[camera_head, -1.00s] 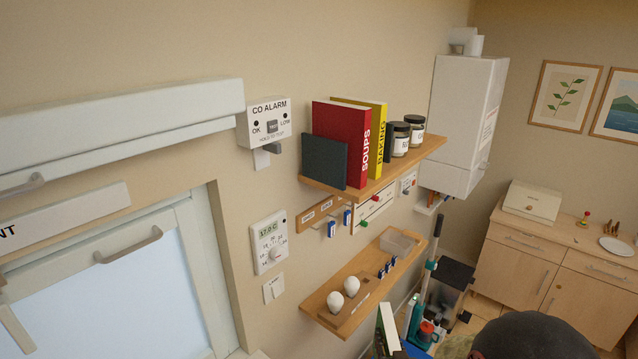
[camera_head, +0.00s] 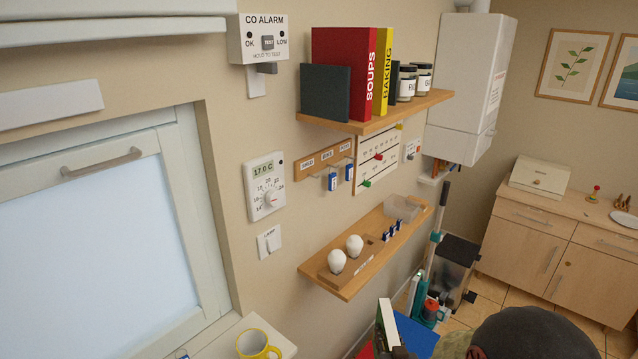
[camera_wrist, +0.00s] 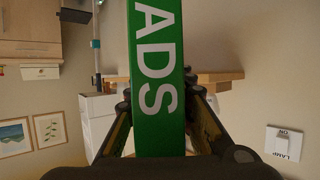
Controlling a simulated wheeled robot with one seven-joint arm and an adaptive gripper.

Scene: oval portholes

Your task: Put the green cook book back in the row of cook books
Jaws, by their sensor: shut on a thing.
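The green cook book (camera_head: 385,324) shows at the bottom of the head view, upright, its white page side visible. In the wrist view its green spine (camera_wrist: 157,60) with the white letters "ADS" fills the middle. My gripper (camera_wrist: 160,103) is shut on the book, one finger on each side. The row stands on the upper wooden shelf (camera_head: 356,129): the red SOUPS book (camera_head: 371,75) and the yellow BAKING book (camera_head: 386,72). A dark panel (camera_head: 326,93) stands left of them and a dark upright piece is right of BAKING. I cannot tell how wide any gap is.
Two jars (camera_head: 407,84) stand right of the row. A lower shelf (camera_head: 346,285) holds two white bulbs and a clear tray. A yellow mug (camera_head: 254,344) stands on the sill at lower left. A white boiler (camera_head: 466,85) hangs beyond the shelf. The air before the upper shelf looks clear.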

